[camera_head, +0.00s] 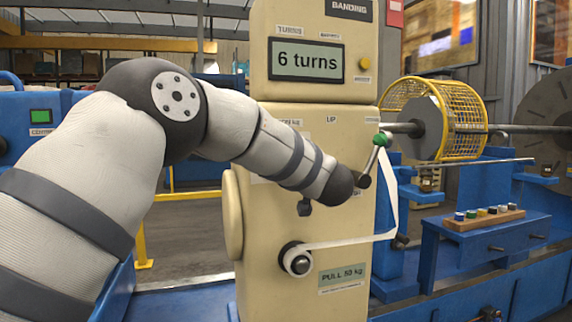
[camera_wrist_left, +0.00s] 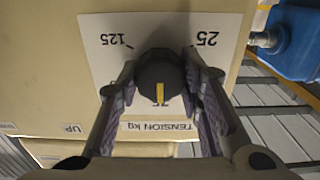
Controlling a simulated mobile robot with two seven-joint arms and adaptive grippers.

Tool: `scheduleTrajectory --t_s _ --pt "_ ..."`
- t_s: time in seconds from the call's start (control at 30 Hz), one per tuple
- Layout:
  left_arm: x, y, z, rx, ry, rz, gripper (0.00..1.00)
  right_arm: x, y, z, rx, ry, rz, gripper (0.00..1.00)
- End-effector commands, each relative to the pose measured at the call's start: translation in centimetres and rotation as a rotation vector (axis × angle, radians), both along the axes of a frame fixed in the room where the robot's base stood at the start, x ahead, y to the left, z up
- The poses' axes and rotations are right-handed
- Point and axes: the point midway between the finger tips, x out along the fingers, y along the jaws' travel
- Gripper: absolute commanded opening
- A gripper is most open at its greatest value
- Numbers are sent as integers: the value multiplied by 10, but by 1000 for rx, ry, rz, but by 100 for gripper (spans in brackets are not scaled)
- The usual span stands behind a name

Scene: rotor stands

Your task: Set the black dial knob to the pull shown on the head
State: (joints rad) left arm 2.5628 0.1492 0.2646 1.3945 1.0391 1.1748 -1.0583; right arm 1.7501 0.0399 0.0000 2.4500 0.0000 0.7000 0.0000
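The black dial knob (camera_wrist_left: 160,80) has a yellow pointer line and sits on a white scale plate (camera_wrist_left: 98,40) in the left wrist view. The plate shows 125 at upper left, 25 at upper right and TENSION kg below. The pointer runs down the picture, toward a number partly hidden by the knob. My left gripper (camera_wrist_left: 160,65) has a finger on each side of the knob, apparently touching it. In the head view my arm hides the knob and this gripper. The machine's PULL plate (camera_head: 342,275) reads 50 kg. My right gripper is not in view.
The cream machine (camera_head: 335,115) has a display (camera_head: 306,61) reading 6 turns. A crank with a green knob (camera_head: 380,140) stands close right of my wrist. White band (camera_head: 345,242) runs from a roller. A yellow cage (camera_head: 457,120) and blue bench (camera_head: 470,240) lie to the right.

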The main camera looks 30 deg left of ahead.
Motion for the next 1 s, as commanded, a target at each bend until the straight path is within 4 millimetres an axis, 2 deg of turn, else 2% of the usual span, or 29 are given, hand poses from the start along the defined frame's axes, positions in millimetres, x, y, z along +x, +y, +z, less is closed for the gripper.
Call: scheduleTrajectory --t_s 0.47,1.0 --pt "0 0 0 -77 -89 0 6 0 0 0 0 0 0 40" --pt "-1 1 -1 -396 -461 1 6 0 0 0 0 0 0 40"
